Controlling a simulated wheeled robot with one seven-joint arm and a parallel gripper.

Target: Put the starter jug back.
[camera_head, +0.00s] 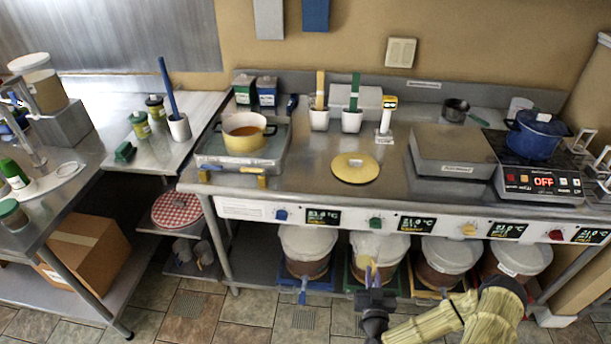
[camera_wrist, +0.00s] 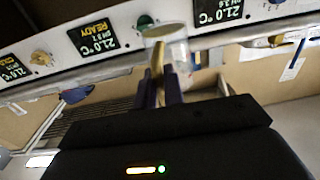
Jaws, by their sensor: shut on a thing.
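My gripper (camera_head: 371,283) is low in front of the counter, at the second bucket from the left under it. In the wrist view its two dark fingers (camera_wrist: 163,88) are closed on the tan handle of a small clear jug (camera_wrist: 175,48), which I take for the starter jug. The jug is held in front of the control panel's lower edge, with its pale rim toward the green knob. In the head view the jug (camera_head: 367,246) blends with the pale bucket lid behind it, so its outline and contents are unclear.
Several lidded buckets (camera_head: 307,243) stand on coloured bases under the counter (camera_head: 320,200). The panel (camera_head: 340,217) carries temperature displays and coloured knobs. On top are a yellow pot (camera_head: 246,141), a yellow lid (camera_head: 355,168), a covered scale and a blue pot (camera_head: 536,135). The floor in front is clear.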

